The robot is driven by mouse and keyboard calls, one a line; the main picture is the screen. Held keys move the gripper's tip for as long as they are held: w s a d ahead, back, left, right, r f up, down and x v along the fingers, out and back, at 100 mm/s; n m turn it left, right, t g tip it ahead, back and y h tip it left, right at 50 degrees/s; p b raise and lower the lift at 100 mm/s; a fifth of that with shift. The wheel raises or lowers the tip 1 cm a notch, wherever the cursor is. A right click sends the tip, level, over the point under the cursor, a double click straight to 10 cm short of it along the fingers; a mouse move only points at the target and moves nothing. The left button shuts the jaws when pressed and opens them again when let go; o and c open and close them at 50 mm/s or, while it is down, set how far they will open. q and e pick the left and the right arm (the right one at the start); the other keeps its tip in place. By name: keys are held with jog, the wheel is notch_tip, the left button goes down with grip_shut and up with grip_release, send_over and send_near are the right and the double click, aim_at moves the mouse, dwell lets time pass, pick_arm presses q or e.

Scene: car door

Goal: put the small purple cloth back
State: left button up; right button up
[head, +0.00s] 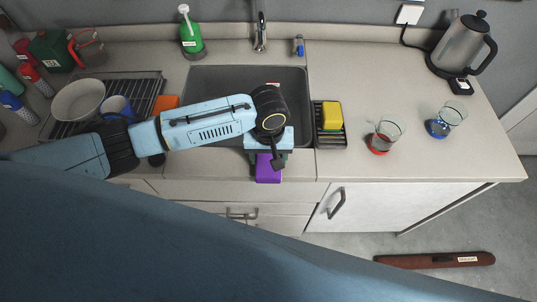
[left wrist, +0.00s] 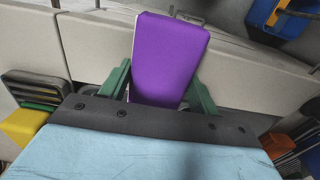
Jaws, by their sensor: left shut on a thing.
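The small purple cloth (head: 268,170) hangs at the front edge of the counter, below the sink, in the head view. My left gripper (head: 265,155) is over it, and the gripper's body hides the cloth's upper part. In the left wrist view the purple cloth (left wrist: 170,55) stands between the two green fingers of my left gripper (left wrist: 160,90), which are shut on it. I cannot tell whether the cloth touches the counter front. My right gripper is not in view.
The sink (head: 290,80) lies behind my left gripper. A dark rack (head: 330,138) with a yellow sponge (head: 332,115) is just to its right. Two glasses (head: 387,132) (head: 446,120) stand farther right. A dish rack (head: 140,88) with a bowl (head: 78,100) is at left.

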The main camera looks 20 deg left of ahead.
aim_at(269, 157)
pick_arm(q)
jog(key=o, duration=0.9)
jog(key=shift+f, duration=0.1)
notch_tip(269, 157, up, 12)
jog(key=shift+r+p, duration=0.15)
jog(key=shift+p, duration=0.35)
